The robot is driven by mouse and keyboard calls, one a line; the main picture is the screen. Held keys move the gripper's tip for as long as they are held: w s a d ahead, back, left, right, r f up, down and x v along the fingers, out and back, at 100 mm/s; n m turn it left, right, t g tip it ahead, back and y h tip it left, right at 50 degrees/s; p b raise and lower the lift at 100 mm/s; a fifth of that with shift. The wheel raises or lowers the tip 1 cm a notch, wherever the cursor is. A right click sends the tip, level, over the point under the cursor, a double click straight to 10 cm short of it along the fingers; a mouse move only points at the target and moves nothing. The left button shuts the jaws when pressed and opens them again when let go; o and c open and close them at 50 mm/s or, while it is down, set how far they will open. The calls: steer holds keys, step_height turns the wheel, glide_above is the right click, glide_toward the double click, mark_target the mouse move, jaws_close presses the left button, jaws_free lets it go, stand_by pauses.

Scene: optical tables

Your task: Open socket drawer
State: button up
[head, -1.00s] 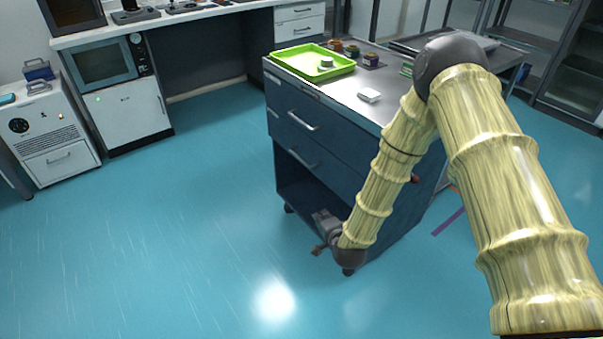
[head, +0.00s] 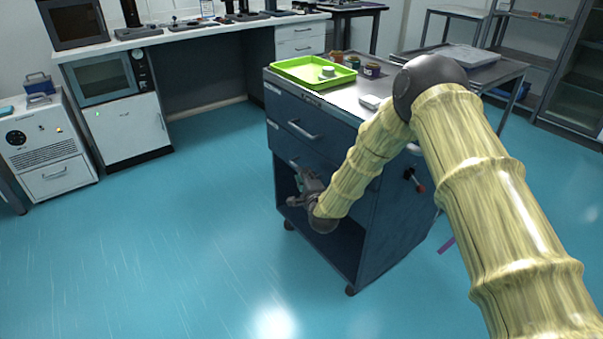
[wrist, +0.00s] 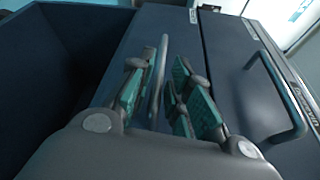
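A dark blue cabinet on casters (head: 385,225) has two drawers above an open lower bay. The upper drawer's bar handle (head: 303,130) is clear in the head view and also shows at right in the wrist view (wrist: 280,95). The lower drawer (wrist: 165,25) appears closed; its handle (wrist: 158,80) stands between my fingers in the wrist view, nearer the left one. My gripper (head: 304,184) is at the lower drawer's front, its teal-padded fingers (wrist: 166,88) apart with gaps beside the handle. Which drawer holds sockets cannot be told.
A green tray (head: 312,72), small jars (head: 372,70) and a white item (head: 370,101) are on the cabinet top. A red-tipped part (head: 415,181) sticks out from its right side. Blue floor (head: 180,240) is open at left and front.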

steer(key=shift+x, duration=1.8)
jaws_close()
